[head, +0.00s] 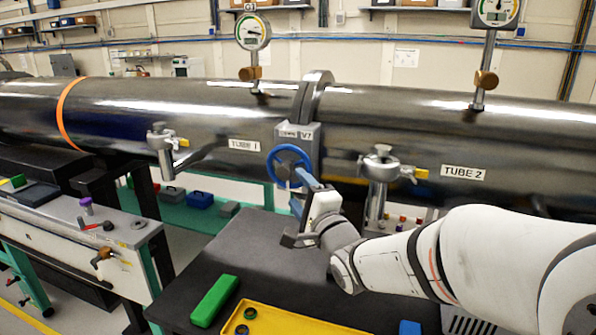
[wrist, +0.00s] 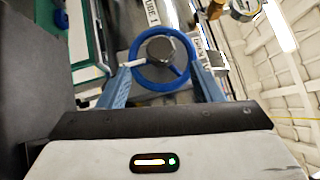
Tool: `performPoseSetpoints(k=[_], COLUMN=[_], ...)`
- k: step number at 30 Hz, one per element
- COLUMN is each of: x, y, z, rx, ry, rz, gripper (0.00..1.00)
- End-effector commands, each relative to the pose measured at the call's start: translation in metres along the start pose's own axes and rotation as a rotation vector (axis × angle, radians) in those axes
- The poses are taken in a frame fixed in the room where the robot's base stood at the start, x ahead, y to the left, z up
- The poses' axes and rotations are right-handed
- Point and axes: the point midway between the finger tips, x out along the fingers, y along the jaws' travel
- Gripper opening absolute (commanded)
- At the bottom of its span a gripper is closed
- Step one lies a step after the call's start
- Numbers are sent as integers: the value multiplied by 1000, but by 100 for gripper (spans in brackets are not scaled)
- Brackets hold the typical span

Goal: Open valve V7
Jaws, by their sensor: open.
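Valve V7's blue handwheel (head: 270,166) is on a grey body under the label V7 (head: 307,135), at the joint between the two steel tubes. My gripper (head: 298,188) is just in front of the wheel, its light blue fingers apart and pointing at it. In the wrist view the blue wheel (wrist: 160,86) with its grey hub (wrist: 160,49) lies ahead between the two open fingers, one at each side of the rim. Nothing is held. I cannot tell whether the fingertips touch the rim.
Tube 1 (head: 200,110) and tube 2 (head: 400,110) carry dial gauges (head: 253,32) and smaller valves with yellow handles (head: 380,165). Below stands a dark table (head: 255,255) with a green block (head: 214,300) and a yellow tray (head: 300,322). A cart (head: 130,235) stands left.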

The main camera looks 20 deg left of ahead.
Motion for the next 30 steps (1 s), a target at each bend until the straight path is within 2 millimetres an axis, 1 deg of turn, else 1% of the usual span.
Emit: performPoseSetpoints(k=[9, 12, 15, 18, 25, 26, 30], x=[47, 60, 68, 72, 72, 72, 72], y=[-2, -2, -2, -1, -1, -1, -1], z=[-4, -5, -6, -7, -8, -8, -8], rx=[2, 0, -1, -1, -1, -1, -1], ry=[7, 9, 10, 12, 13, 13, 13], rz=[-2, -2, -2, -1, -2, -2, -2], gripper=[59, 59, 59, 59, 59, 58, 46])
